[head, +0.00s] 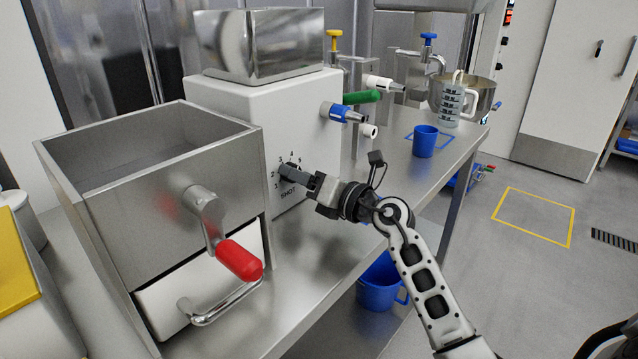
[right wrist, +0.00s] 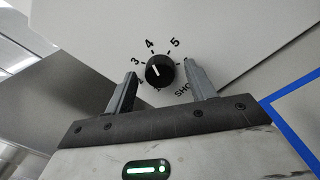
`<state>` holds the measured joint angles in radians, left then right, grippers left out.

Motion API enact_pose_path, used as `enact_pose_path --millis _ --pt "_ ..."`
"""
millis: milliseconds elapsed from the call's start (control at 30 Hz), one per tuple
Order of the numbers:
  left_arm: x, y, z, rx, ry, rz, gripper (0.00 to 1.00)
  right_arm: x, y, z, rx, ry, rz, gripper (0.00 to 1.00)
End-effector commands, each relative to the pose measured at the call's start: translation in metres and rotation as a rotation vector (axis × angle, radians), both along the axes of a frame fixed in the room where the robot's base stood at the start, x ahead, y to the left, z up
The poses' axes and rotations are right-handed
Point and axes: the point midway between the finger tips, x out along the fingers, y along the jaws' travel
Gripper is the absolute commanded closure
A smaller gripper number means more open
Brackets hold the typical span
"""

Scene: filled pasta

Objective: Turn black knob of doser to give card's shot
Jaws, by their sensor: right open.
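The doser is a white box (head: 225,104) with a steel hopper (head: 260,42) on top, on the steel bench. Its black knob (right wrist: 160,70) shows in the right wrist view, inside a dial of numbers above the word SHOT. The knob's white mark points up and left, roughly toward 3 and 4; the exact setting is hard to tell. My right gripper (right wrist: 160,88) is open, with one finger on each side of the knob; contact is not clear. No card with a readable shot number shows. My left gripper is out of view.
A steel machine (head: 150,175) with a red-handled crank (head: 240,260) stands close left of the gripper. A blue cup (head: 425,142) and measuring jug (head: 451,105) stand farther back. A blue bucket (head: 380,285) is below.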

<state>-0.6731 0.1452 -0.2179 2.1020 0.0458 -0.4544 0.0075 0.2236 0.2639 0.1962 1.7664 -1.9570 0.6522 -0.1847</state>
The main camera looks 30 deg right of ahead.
Motion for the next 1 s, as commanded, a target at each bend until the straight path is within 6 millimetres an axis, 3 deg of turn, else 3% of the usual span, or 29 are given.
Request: enact_pose_path --millis 167,600,800,1000 --pt "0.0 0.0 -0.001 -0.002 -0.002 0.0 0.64 -0.022 -0.009 -0.003 -0.004 0.002 -0.001 0.45" --pt "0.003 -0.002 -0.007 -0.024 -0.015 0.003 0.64 -0.117 -0.045 -0.008 -0.004 0.004 0.0 0.45" --pt "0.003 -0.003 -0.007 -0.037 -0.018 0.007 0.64 -0.141 -0.054 -0.008 -0.001 0.003 0.0 0.45" --pt "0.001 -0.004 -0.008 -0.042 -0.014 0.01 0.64 -0.147 -0.057 -0.006 -0.001 0.002 0.0 0.45"
